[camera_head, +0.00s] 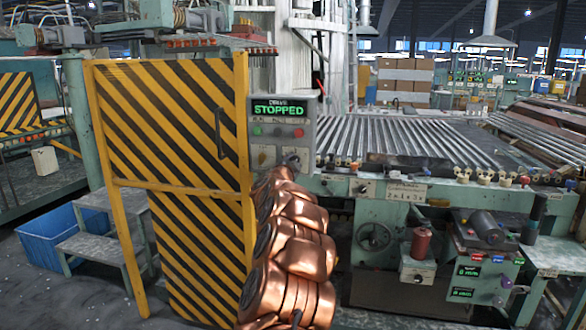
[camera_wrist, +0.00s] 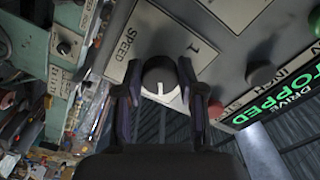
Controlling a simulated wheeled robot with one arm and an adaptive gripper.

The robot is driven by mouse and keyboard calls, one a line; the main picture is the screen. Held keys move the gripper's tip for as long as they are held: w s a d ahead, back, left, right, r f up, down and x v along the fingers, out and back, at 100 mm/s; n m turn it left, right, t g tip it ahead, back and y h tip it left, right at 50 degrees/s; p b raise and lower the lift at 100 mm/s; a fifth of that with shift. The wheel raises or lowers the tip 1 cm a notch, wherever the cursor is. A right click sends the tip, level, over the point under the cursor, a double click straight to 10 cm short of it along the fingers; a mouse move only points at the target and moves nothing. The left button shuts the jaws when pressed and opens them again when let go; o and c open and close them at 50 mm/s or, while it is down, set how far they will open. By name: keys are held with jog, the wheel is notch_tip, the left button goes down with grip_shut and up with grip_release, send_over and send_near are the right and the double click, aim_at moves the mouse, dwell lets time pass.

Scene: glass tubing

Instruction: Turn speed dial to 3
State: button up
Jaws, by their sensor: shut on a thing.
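The speed dial (camera_wrist: 160,74) is a dark round knob with a white pointer line, on a white plate (camera_wrist: 180,42) marked SPEED. In the wrist view its pointer is toward the bottom of the picture. A "1" shows on the plate at upper right; other marks are hidden or unreadable. My gripper (camera_wrist: 159,80) has one finger on each side of the dial and is shut on it. In the head view the dial is at the lower right of the grey control box (camera_head: 310,128), with my copper-coloured arm reaching up to it.
The box display (camera_head: 279,109) reads STOPPED in green. A green button (camera_head: 258,131) and a red button (camera_head: 298,132) sit below it. A yellow-and-black striped gate (camera_head: 170,120) stands left. A roller conveyor (camera_head: 400,135) runs right.

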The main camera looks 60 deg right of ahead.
jog(key=shift+m, duration=0.5)
jog(key=o, duration=1.1)
jog(key=shift+o, duration=0.2)
jog(key=v, duration=1.2)
dwell(0.6)
